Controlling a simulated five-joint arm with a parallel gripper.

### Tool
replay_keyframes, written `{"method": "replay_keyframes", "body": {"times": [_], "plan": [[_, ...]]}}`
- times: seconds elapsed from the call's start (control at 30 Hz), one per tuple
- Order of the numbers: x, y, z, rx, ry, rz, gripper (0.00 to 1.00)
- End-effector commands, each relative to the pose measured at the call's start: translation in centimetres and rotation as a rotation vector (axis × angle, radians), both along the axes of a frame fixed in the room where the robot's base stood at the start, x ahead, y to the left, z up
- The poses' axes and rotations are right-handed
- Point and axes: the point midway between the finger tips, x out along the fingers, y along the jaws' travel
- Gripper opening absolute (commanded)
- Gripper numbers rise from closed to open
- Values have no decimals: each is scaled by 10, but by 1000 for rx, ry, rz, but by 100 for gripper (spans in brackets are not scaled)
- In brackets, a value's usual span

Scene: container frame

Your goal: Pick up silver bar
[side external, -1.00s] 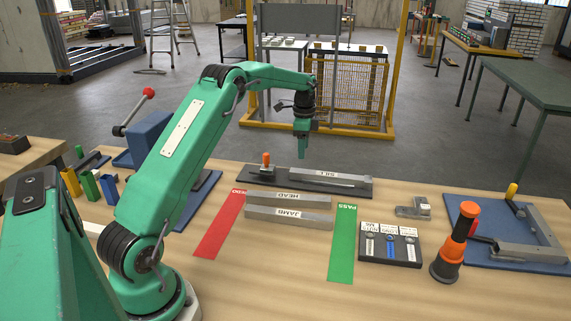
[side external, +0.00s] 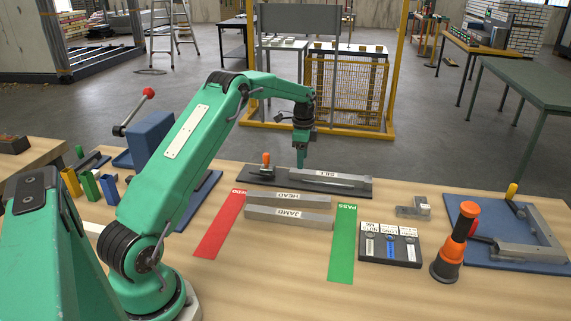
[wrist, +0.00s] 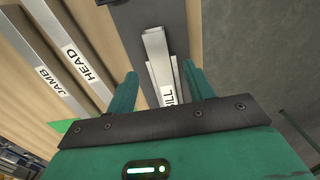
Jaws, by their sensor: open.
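A silver bar labelled SILL (side external: 335,180) lies on a dark base plate (side external: 362,192) at the back of the bench. Two more silver bars, HEAD (side external: 290,199) and JAMB (side external: 290,219), lie in front of it. My gripper (side external: 302,164) points down, just above the SILL bar's left part. In the wrist view my gripper (wrist: 160,88) is open, a finger on each side of the SILL bar (wrist: 157,55) as seen from above, nothing held. The HEAD bar (wrist: 70,50) and JAMB bar (wrist: 50,85) lie to the left there.
An orange-handled clamp (side external: 266,160) stands at the base plate's left end, near my gripper. A red strip (side external: 219,225) and a green PASS strip (side external: 342,245) flank the HEAD and JAMB bars. An orange and black tool (side external: 455,240) stands upright at the right.

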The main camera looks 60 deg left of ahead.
Motion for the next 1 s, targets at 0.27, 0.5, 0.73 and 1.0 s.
{"method": "replay_keyframes", "body": {"times": [0.27,0.5,0.73,1.0], "plan": [[0,-1,-31,-1,3,0,53],[0,-1,-47,-1,1,0,53],[0,-1,-47,-1,1,0,53],[0,-1,-47,-1,1,0,51]]}}
